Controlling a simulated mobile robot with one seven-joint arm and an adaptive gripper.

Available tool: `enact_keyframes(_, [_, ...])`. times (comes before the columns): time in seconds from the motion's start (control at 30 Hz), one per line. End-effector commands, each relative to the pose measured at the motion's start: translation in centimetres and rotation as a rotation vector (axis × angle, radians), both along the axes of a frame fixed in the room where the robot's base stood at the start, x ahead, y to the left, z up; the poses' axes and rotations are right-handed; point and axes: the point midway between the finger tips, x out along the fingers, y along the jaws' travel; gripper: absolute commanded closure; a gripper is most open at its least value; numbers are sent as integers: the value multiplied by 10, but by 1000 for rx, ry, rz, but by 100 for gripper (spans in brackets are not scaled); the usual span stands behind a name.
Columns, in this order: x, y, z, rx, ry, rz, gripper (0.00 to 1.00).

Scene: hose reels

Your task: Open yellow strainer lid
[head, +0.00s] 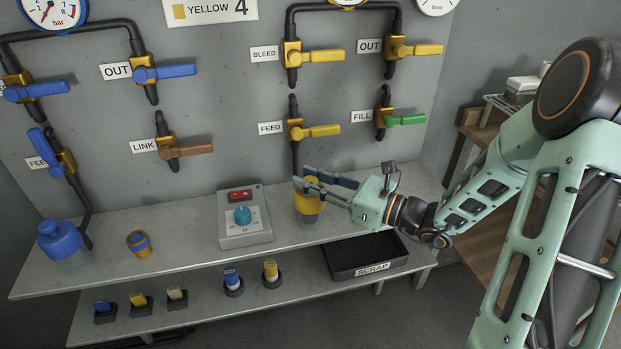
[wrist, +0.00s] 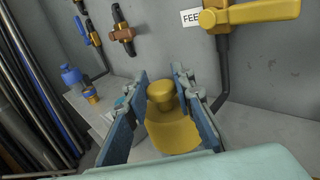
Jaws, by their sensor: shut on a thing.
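The yellow strainer (head: 308,222) stands on the upper shelf below the yellow FEED valve, with a clear lower body and a yellow lid (head: 310,206) on top. My gripper (head: 303,177) reaches in from the right at the lid's top and is shut on it. In the wrist view the lid (wrist: 172,133) and its round knob (wrist: 161,92) show between the two blue fingers of my gripper (wrist: 160,100). The fingers hide part of the lid in the head view. I cannot see a gap between lid and body.
A grey box with a teal dial (head: 243,216) stands left of the strainer. A blue-lidded strainer (head: 60,240) is at the far left. The yellow FEED handle (head: 320,131) is above my gripper.

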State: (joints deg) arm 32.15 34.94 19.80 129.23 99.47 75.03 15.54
Motion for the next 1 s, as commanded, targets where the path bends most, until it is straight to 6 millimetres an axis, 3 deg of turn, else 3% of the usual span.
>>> enact_keyframes(0.5, [19, 6, 19, -71, 238, 2, 100])
enact_keyframes(1.0, [48, 14, 22, -167, 570, 0, 100])
